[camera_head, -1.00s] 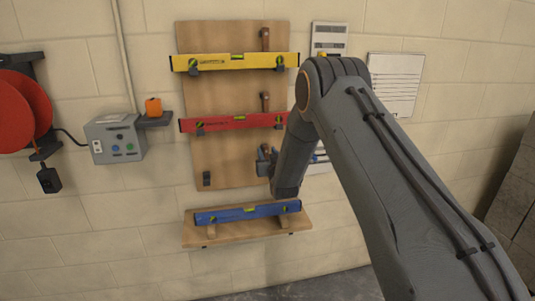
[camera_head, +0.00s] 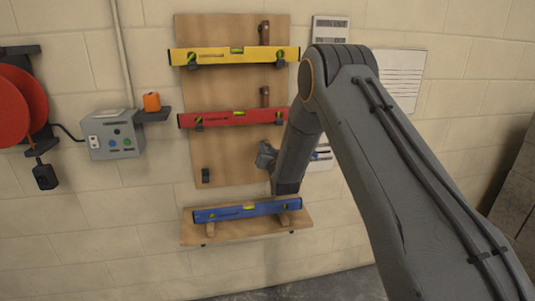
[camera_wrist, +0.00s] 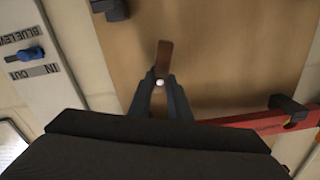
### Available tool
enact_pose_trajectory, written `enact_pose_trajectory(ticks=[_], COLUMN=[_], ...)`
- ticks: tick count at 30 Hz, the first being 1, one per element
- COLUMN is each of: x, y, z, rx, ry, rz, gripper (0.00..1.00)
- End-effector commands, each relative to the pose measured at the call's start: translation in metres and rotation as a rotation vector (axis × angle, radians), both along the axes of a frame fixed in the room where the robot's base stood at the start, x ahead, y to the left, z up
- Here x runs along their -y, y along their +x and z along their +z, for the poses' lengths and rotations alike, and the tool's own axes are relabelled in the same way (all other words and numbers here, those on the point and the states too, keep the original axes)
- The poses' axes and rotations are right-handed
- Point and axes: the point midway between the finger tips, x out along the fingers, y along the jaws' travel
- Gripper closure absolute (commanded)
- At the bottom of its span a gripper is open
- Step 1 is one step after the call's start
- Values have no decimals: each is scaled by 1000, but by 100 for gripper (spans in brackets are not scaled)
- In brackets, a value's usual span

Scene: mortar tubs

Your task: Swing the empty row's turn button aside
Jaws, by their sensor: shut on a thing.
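The empty row is the lowest on the wooden board (camera_head: 230,170), under the red level (camera_head: 232,119). Its black hook (camera_head: 205,175) shows at the left with no level on it. My gripper (camera_head: 267,157) is at the right of this row, and my arm partly hides that spot. In the wrist view my gripper (camera_wrist: 160,85) is shut on the brown turn button (camera_wrist: 164,58). Both dark fingertips meet at its lower part, near a small pale round spot. The button's free end sticks out past the tips, upward in that picture and slightly tilted. The blue level (camera_head: 247,211) lies on the shelf below.
The yellow level (camera_head: 235,55) hangs in the top row. The wooden shelf (camera_head: 195,237) juts out under the board. A sign with a blue slider (camera_wrist: 30,54) is beside the board, and the red level's end (camera_wrist: 262,121) is near my gripper in the wrist view.

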Motion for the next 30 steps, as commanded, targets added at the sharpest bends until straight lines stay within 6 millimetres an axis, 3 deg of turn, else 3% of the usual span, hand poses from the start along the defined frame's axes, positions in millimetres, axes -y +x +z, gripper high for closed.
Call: enact_pose_trajectory(ticks=[30], x=[1], y=[1], z=[-3], rx=[-147], ry=[944], rz=[-1], gripper=[100])
